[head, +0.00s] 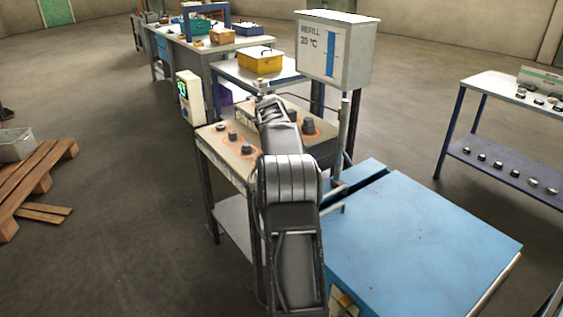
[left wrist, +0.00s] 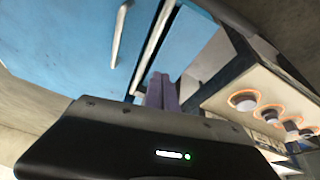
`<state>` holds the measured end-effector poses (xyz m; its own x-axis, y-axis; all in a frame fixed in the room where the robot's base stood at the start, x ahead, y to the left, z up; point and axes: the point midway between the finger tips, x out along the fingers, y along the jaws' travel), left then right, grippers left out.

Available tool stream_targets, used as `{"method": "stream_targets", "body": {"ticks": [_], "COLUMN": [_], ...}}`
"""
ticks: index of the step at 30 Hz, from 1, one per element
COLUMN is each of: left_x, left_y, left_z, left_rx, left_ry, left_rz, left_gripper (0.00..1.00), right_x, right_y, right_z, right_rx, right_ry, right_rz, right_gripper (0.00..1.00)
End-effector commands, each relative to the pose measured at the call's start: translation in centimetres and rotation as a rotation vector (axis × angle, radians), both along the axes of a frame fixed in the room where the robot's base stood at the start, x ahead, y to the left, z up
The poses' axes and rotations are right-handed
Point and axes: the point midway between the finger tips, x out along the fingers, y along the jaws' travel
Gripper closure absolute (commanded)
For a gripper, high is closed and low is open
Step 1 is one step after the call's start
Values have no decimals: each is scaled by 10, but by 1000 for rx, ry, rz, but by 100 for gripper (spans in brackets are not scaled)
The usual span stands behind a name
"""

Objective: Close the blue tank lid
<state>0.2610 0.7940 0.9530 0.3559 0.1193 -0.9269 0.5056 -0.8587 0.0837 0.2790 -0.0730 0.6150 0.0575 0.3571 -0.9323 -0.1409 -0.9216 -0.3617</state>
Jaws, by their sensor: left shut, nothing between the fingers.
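The blue tank lid (head: 430,245) is a large flat blue panel at the lower right of the head view. A dark gap runs along its far left edge, with a narrower blue strip (head: 358,178) beyond it. In the left wrist view the blue lid (left wrist: 60,50) fills the upper left, with a pale bar handle (left wrist: 118,35) on it. My left gripper (left wrist: 162,80) shows there with its fingers together and empty, near the dark gap and apart from the handle. In the head view its fingertips cannot be made out behind my arm. My right gripper is out of view.
A work table (head: 222,150) with dark pieces in orange rings stands left of the tank. A refill sign box (head: 335,50) on a post rises behind the tank. A yellow box (head: 259,60) sits on a bench farther back. A shelf (head: 510,165) stands at right.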

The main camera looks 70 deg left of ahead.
Motion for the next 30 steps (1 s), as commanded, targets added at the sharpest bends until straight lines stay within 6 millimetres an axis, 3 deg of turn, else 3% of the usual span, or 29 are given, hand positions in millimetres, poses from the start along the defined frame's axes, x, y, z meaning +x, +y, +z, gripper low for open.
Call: {"method": "stream_targets", "body": {"ticks": [9, 30], "left_x": [-29, -33], "left_y": [30, 34], "left_z": [22, 25], "left_rx": [1, 0], "left_ry": [1, 0], "left_rz": [2, 0], "left_gripper": [100, 100], "right_x": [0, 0], "right_y": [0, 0], "right_z": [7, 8], "right_rx": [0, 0], "right_ry": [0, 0], "right_rz": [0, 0], "right_gripper": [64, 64]}}
